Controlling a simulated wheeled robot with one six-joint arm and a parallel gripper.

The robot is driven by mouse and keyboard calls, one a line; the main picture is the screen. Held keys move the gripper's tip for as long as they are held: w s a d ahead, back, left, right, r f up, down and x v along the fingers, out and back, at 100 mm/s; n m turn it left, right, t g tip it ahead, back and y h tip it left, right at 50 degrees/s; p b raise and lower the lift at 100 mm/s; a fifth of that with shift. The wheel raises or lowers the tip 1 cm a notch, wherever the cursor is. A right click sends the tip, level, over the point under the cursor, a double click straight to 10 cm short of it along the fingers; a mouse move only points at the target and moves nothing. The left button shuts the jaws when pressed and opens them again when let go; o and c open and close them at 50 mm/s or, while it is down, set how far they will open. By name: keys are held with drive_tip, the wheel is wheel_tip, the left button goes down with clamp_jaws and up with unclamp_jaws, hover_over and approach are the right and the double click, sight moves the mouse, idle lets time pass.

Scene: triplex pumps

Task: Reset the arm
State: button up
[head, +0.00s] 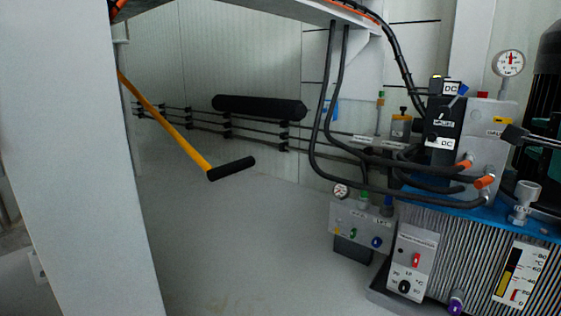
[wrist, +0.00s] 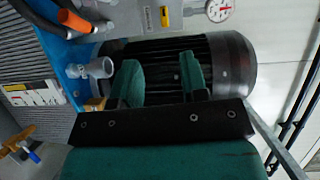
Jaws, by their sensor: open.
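My gripper (wrist: 160,84) shows in the wrist view, with two green fingers standing apart on a dark bracket. The fingers are open and nothing shows between them. Behind them lies a dark ribbed motor (wrist: 228,68) with a grey end. I cannot tell the distance between the fingertips and the motor, or whether they touch. The motor (head: 547,75) stands there at the right edge, partly cut off.
The pump unit has a blue top plate (head: 420,208), black hoses (head: 318,120) and a pressure gauge (head: 509,63). In the wrist view, a pale fitting (wrist: 97,68) lies left of the fingers. A yellow handle (head: 180,138) hangs at left. The grey floor (head: 240,250) in the middle is clear.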

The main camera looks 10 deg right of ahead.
drive_tip(key=w+a+r+n+g+y+p, duration=0.1)
drive_tip(key=a+r+n+g+y+p, duration=0.2)
drive_tip(key=a+n+y+p, duration=0.65)
drive_tip(key=w+a+r+n+g+y+p, duration=0.2)
drive_tip(key=a+r+n+g+p, duration=0.3)
drive_tip(key=a, duration=1)
drive_tip(key=s+a+r+n+g+p, duration=0.3)
drive_tip(key=s+a+n+g+p, duration=0.1)
drive_tip(key=s+a+n+p, duration=0.3)
drive_tip(key=s+a+r+n+g+p, duration=0.3)
drive_tip(key=s+a+n+g+p, duration=0.15)
drive_tip(key=s+n+p, duration=0.4)
wheel_tip(320, 180, up, 37)
drive_tip(key=p, duration=3.5)
drive_tip(key=shift+s+a+f+p, duration=0.15)
drive_tip(key=shift+a+p, duration=0.15)
drive_tip(key=shift+a, duration=0.05)
